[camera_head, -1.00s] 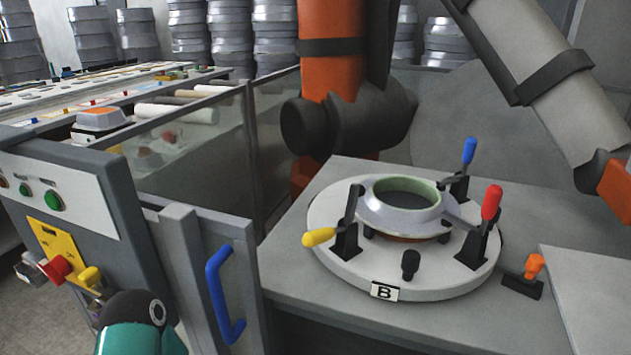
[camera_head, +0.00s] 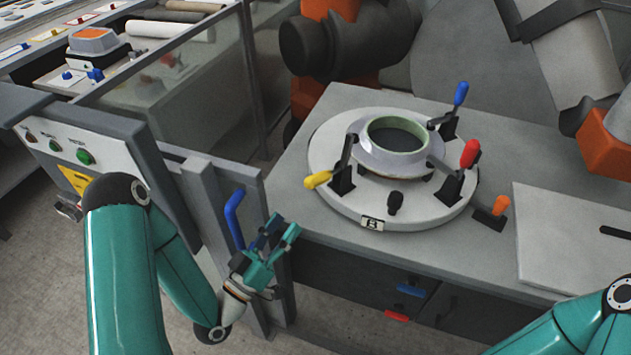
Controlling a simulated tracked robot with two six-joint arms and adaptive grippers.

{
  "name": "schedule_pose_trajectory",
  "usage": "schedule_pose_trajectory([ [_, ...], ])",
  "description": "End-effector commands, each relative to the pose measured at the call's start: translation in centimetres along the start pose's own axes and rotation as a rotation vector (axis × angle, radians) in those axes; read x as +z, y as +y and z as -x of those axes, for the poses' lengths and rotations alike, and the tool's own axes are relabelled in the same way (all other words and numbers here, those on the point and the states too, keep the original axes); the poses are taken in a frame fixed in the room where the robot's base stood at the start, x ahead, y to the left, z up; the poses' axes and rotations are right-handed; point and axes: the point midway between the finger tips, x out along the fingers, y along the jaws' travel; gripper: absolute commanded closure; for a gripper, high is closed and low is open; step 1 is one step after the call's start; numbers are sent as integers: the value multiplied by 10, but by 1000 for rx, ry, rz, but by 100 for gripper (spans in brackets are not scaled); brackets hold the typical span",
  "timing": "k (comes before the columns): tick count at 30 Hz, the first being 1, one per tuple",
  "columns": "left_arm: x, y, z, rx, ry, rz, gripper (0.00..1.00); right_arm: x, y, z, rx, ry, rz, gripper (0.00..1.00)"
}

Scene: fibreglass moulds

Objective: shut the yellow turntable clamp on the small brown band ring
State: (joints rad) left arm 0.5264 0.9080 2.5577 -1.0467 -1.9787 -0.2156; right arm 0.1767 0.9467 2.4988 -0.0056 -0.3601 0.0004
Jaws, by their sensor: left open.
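The yellow turntable clamp (camera_head: 318,180) is on the left of the round white turntable (camera_head: 330,207). Its yellow handle points outward and low to the left, and its dark arm stands up beside the ring. The small ring (camera_head: 385,160) sits in the middle of the turntable, pale grey outside with a green inner rim. Its brown band is hardly visible now. My left gripper (camera_head: 284,229) is open and empty, in front of the bench's left edge, below and left of the yellow handle and apart from it. My right gripper is out of view; part of my right arm shows at the lower right.
Blue (camera_head: 460,94) and red (camera_head: 469,153) clamp handles stand up on the turntable's right side. An orange-handled lever (camera_head: 500,206) is on the bench. A blue door handle (camera_head: 233,217) is close behind my left gripper. A control box (camera_head: 90,150) stands at left.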

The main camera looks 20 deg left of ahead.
Motion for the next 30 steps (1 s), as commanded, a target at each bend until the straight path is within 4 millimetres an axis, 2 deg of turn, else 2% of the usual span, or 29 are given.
schedule_pose_trajectory([
  [2, 3, 1, -15, 9, 7, -4, 47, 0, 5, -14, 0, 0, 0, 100],
  [18, 4, 0, -69, 4, 8, 1, 47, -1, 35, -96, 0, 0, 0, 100],
  [19, -3, 2, -80, 2, 4, 3, 47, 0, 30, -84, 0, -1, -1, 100],
  [21, -4, 3, -94, 2, 3, 3, 47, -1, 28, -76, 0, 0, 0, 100],
  [25, -2, 2, -112, 1, 2, 3, 47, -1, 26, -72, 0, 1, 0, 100],
  [30, -1, 1, -124, 0, 1, 4, 47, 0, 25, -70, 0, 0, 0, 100],
])
